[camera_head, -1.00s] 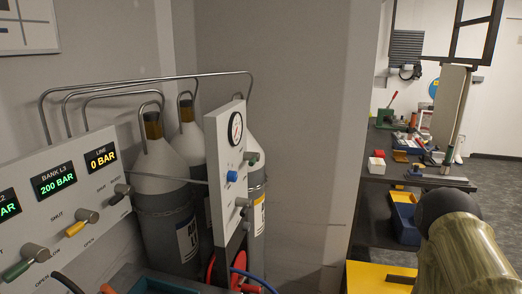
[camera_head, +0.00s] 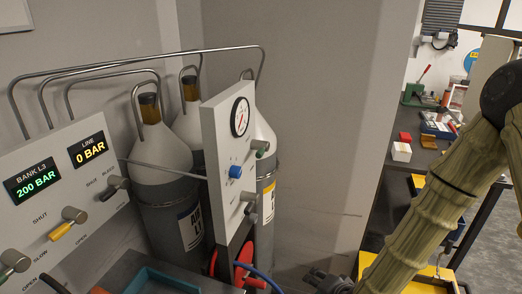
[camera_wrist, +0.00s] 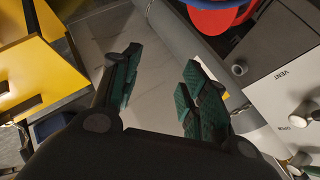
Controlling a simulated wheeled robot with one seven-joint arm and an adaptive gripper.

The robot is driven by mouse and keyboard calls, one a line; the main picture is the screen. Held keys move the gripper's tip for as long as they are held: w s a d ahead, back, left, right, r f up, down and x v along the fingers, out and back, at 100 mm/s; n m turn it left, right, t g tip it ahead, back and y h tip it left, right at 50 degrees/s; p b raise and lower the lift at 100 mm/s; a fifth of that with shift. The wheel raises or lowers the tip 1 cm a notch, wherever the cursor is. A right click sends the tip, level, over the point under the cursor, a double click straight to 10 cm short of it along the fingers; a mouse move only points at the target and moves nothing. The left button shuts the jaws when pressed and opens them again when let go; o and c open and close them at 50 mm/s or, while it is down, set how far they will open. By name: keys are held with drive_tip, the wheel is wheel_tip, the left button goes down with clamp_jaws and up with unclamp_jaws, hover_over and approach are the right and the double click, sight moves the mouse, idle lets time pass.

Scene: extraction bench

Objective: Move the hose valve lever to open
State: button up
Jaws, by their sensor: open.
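The narrow white gauge panel (camera_head: 216,130) stands left of centre in the head view, with a round gauge (camera_head: 240,117) reading low. It carries a green-tipped lever (camera_head: 262,149), a blue knob (camera_head: 235,171) and a grey lever (camera_head: 248,195). Their labels are too small to read there, so I cannot tell which is the hose valve lever. The wrist view shows a panel marked VENT (camera_wrist: 285,78) at right, with a pale-ended lever (camera_wrist: 302,115). My gripper (camera_wrist: 160,82) is open and empty, apart from the panel; its dark body (camera_head: 328,282) shows low in the head view.
The left console (camera_head: 85,190) has several levers and displays of 200 BAR and 0 BAR. Grey cylinders (camera_head: 178,215) stand behind. A dark bench with a white box (camera_head: 401,152) is at right.

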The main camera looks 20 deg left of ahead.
drive_tip(key=w+a+r+m+t+y+p, duration=0.1)
drive_tip(key=w+a+r, duration=0.25)
drive_tip(key=r, duration=0.35)
drive_tip(key=w+a+r+t+y, duration=0.1)
drive_tip(key=w+a+r, duration=0.25)
drive_tip(key=r, duration=0.35)
drive_tip(key=m+t+y+p, duration=0.2)
drive_tip(key=y, duration=0.1)
approach(260, 153)
drive_tip(key=w, duration=0.2)
drive_tip(key=p+x, duration=0.1)
drive_tip(key=x, duration=0.2)
drive_tip(key=p+x, duration=0.2)
drive_tip(key=x, duration=0.1)
drive_tip(key=p+x, duration=0.1)
drive_tip(key=x, duration=0.3)
drive_tip(key=shift+s+a+f, duration=0.15)
drive_tip(key=shift+s+f, duration=0.15)
drive_tip(key=shift+f, duration=0.1)
drive_tip(key=shift+n, duration=0.3)
clamp_jaws()
